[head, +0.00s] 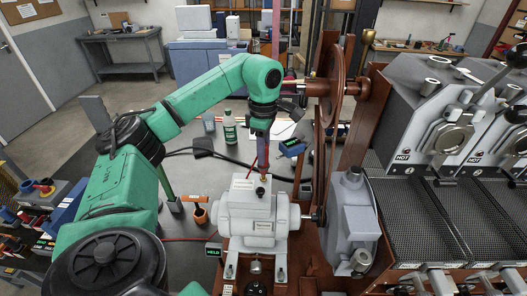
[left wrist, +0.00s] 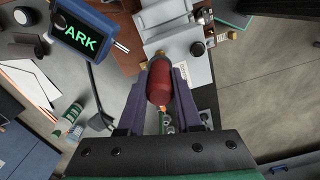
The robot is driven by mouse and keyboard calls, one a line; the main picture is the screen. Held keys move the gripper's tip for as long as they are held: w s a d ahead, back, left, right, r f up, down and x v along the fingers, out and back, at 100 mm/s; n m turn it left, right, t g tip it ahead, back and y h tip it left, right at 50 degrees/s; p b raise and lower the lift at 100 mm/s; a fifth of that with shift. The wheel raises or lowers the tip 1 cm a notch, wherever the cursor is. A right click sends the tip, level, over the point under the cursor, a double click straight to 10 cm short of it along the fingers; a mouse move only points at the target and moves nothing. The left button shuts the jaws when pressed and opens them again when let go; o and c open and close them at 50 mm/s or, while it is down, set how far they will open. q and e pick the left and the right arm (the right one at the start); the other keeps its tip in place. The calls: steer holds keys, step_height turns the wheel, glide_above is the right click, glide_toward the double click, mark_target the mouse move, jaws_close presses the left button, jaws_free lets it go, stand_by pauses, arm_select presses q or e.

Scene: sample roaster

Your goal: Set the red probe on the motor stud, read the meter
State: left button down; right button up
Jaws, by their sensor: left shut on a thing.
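The red probe (left wrist: 160,86) is held between the two purple fingers of my left gripper (left wrist: 161,98), which is shut on it. In the head view my left gripper (head: 262,160) points down just above the grey motor (head: 252,215). A small dark stud (head: 261,189) stands on top of the motor's terminal box. I cannot tell whether the probe's tip touches it. In the left wrist view the motor (left wrist: 172,14) lies beyond the probe. The blue meter (head: 292,147) lies behind the motor at right; its screen, in the left wrist view (left wrist: 77,30), shows green letters, "ARK" readable. My right gripper is out of view.
A green-labelled bottle (head: 229,127) and dark cables stand on the grey bench behind the motor. The brown flywheel (head: 335,82) and the roaster (head: 445,120), marked HOT, block the right side.

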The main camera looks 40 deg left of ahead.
arm_select(q)
steer(key=shift+r+p, duration=1.5)
step_height(320, 180, up, 2)
steer(key=shift+r, duration=1)
